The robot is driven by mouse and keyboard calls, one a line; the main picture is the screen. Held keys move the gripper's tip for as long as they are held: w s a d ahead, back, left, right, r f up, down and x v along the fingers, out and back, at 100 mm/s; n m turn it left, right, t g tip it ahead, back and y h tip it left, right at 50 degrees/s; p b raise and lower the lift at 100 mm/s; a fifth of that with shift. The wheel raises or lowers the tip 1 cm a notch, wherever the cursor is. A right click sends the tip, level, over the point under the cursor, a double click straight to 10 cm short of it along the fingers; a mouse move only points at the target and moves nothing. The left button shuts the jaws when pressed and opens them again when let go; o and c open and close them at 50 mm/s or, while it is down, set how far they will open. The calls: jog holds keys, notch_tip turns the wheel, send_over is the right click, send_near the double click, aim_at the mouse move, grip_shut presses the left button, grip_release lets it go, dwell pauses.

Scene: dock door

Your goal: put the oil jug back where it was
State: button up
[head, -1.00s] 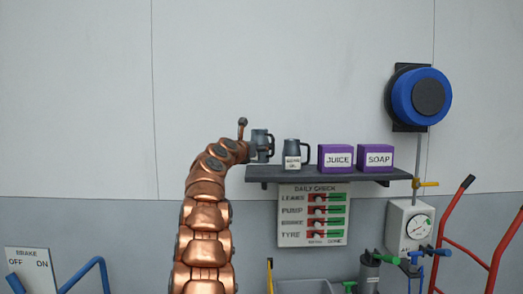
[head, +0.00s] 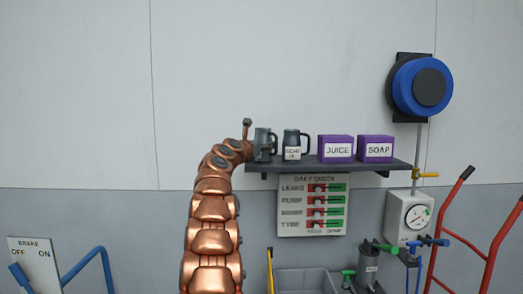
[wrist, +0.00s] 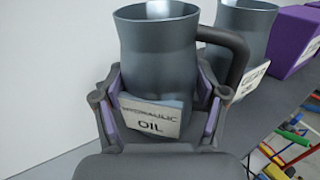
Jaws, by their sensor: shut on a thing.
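The oil jug (wrist: 157,55) is a grey metal jug with a dark handle and a label reading "HYDRAULIC OIL". My gripper (wrist: 160,110) is shut on it, with a finger on each side of its lower part. In the head view the jug (head: 263,139) is upright at the left end of the dark wall shelf (head: 335,164), with my gripper (head: 262,153) at its left. I cannot tell whether its base touches the shelf. A similar jug labelled "GEAR OIL" (head: 292,141) stands on the shelf just to the right, also in the wrist view (wrist: 245,45).
Purple JUICE (head: 336,148) and SOAP (head: 375,148) boxes stand further right on the shelf. A daily check board (head: 312,205) hangs below. A blue hose reel (head: 420,86) is on the wall at right. The wall left of the shelf is clear.

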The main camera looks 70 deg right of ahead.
jog(key=shift+w+f, duration=0.1)
jog(key=shift+f, duration=0.25)
jog(key=o, duration=1.3)
jog(key=shift+o, duration=0.2)
jog(key=shift+r, duration=0.1)
jog(key=shift+r, duration=0.1)
jog(key=shift+a+b, duration=0.55)
jog(key=w+a+b, duration=0.1)
jog(key=a+b, duration=0.5)
jog(key=a, duration=0.5)
jog(key=shift+b, duration=0.3)
jog(key=shift+w, duration=0.1)
